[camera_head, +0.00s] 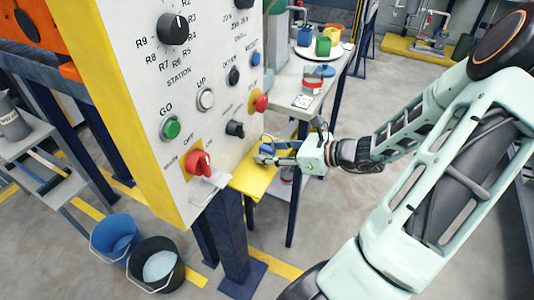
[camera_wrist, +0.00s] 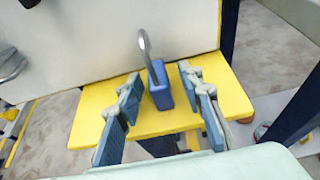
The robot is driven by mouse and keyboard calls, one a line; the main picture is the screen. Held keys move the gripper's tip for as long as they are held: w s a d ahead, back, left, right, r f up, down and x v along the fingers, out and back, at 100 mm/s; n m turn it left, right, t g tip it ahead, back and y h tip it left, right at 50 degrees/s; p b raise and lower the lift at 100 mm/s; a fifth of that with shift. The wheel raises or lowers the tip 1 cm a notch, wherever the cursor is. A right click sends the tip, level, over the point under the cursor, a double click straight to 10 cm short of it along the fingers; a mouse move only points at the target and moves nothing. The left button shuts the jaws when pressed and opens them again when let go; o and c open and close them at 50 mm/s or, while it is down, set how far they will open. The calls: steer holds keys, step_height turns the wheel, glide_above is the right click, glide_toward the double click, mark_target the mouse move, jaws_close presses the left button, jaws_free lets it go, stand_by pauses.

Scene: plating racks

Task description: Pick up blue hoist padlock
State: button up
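The blue hoist padlock (camera_wrist: 160,88) stands upright on a small yellow shelf (camera_wrist: 92,109) in the wrist view, with its grey shackle pointing up. My gripper (camera_wrist: 156,80) is open, with one blue-padded finger on each side of the padlock and visible gaps on both sides. In the head view my gripper (camera_head: 260,154) reaches in from the right over the yellow shelf below the control panel. The padlock cannot be told apart from the blue finger pads in the head view.
The control panel (camera_head: 150,95) with knobs and buttons rises right behind the shelf. A red rotary switch (camera_head: 199,163) and grey bracket (camera_head: 208,187) stick out at its lower edge. A table (camera_head: 290,82) with pots and cans stands behind. Two buckets (camera_head: 117,240) sit on the floor.

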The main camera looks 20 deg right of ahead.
jaws_close()
steer(key=shift+r, duration=0.15)
